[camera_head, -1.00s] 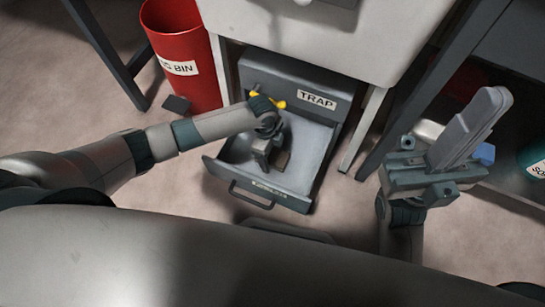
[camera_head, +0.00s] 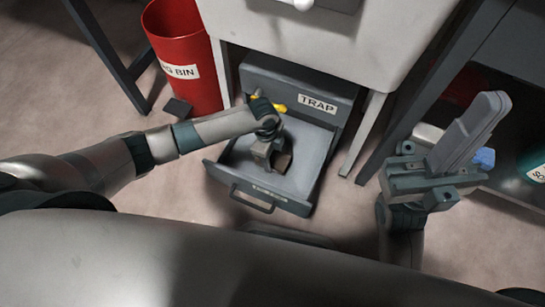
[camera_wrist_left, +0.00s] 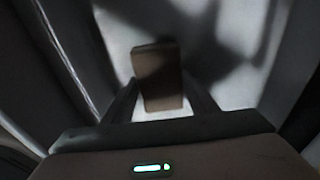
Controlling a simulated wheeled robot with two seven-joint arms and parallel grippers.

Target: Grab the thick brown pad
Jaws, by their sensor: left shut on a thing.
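The thick brown pad (camera_wrist_left: 158,72) shows in the left wrist view, upright between the two fingers of my left gripper (camera_wrist_left: 160,92). In the head view the brown pad (camera_head: 284,162) shows just right of my left gripper (camera_head: 268,160), partly hidden by it. My left gripper is shut on the pad, inside the pulled-out drawer (camera_head: 312,160) labelled TRAP. My right gripper (camera_head: 465,132) is at the right, raised over the floor and far from the pad. Its fingers overlap in this view, so I cannot tell whether they are open.
A red bin (camera_head: 182,40) stands left of the grey cabinet (camera_head: 300,72). A dark table leg (camera_head: 425,90) stands to the right. A blue thing (camera_head: 484,157) shows beside my right gripper.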

